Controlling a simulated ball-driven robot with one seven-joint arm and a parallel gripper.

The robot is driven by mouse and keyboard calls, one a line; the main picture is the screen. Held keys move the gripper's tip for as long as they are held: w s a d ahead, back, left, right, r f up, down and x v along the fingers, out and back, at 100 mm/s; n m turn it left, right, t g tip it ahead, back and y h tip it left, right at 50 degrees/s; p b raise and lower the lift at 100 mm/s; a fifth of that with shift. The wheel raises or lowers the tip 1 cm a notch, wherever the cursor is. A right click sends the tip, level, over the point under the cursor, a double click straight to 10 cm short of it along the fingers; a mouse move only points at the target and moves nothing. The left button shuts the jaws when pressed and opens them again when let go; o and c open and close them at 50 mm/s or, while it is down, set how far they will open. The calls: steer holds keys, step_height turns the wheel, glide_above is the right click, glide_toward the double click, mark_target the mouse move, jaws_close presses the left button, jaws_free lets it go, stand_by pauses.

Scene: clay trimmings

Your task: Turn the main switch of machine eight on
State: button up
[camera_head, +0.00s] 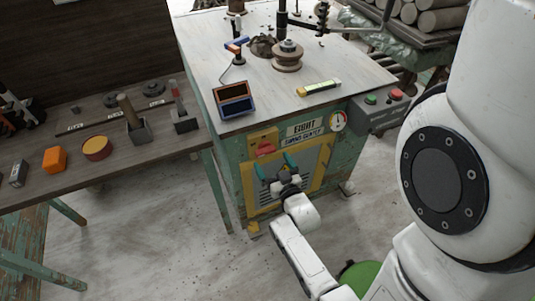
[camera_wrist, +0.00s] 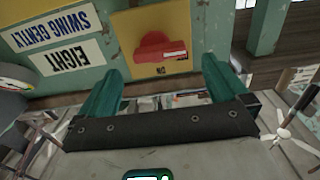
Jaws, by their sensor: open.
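Machine eight (camera_head: 232,165) is a worn green cabinet with a pale top and an "EIGHT" label (camera_head: 304,128) on its front. Its main switch (camera_head: 266,148) is a red knob on a yellow plate (camera_head: 262,136), left of the label. In the wrist view the red switch (camera_wrist: 155,48) shows on its yellow plate, with small dark markings below it. My gripper (camera_head: 276,167) is open, its two teal fingers apart, in front of the cabinet just below the switch. In the wrist view my gripper (camera_wrist: 160,78) has nothing between its fingertips, and the switch lies beyond them, apparently untouched.
A grey box with a green button (camera_head: 371,99) and a red button (camera_head: 396,94) sits at the cabinet's right corner, beside a round gauge (camera_head: 338,121). A wooden bench (camera_head: 75,182) with blocks and tools stands at left. Floor (camera_head: 150,235) between them is open.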

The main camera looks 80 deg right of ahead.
mark_target(267, 153)
steer(key=x, duration=0.4)
steer(key=shift+w+d, duration=0.3)
steer(key=c, duration=1)
